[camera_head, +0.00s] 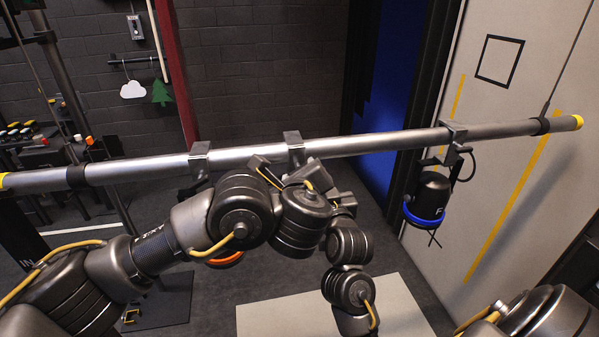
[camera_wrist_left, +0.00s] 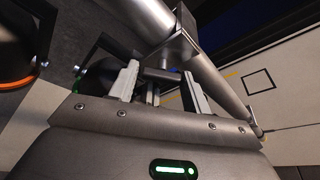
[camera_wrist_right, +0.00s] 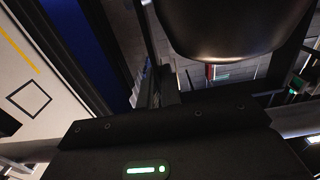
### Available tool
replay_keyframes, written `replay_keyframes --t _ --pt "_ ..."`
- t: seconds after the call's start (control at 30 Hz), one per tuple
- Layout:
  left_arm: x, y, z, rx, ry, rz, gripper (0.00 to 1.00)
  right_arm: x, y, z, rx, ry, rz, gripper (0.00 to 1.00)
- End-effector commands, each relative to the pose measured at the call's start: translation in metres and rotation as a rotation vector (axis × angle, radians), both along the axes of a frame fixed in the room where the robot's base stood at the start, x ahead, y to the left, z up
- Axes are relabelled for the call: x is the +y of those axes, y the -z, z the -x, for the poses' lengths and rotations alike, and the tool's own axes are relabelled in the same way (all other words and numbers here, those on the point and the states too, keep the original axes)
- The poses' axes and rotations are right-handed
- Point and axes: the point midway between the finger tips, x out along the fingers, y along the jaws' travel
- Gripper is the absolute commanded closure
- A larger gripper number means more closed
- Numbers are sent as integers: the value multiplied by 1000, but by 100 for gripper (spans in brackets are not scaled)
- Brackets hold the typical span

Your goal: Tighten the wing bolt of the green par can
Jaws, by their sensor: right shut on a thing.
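The middle clamp (camera_head: 293,145) hangs on the pipe; the lamp under it is mostly hidden behind my arms in the head view. In the left wrist view a small green edge (camera_wrist_left: 78,86) shows beside a dark bracket. My left gripper (camera_wrist_left: 160,90) is open just below the clamp, its pale fingers on either side of a grey T-shaped bolt (camera_wrist_left: 157,75), with gaps visible. My right gripper (camera_wrist_right: 160,88) is shut on a thin dark part, seemingly the lamp's bracket, close beside a big dark rounded can (camera_wrist_right: 235,25). The grip itself is partly hidden.
The steel pipe (camera_head: 375,142) spans the view. A black lamp with a blue ring (camera_head: 424,216) hangs at the right clamp. An orange-ringed lamp (camera_head: 228,259) hangs at left, partly behind my left arm. A pale mat (camera_head: 285,318) lies on the floor.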

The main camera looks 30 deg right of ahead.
Motion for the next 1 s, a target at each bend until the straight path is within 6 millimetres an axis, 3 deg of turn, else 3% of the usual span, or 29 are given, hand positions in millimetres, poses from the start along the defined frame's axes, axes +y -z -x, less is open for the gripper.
replay_keyframes --t 0.13,0.67,1.0 --pt "0 0 0 0 -1 2 35 1 0 0 0 -1 1 100" --pt "1 -2 -1 2 -1 16 35 0 0 0 0 -1 1 100" --pt "2 -1 -2 90 20 282 35 0 0 0 0 -1 1 100"
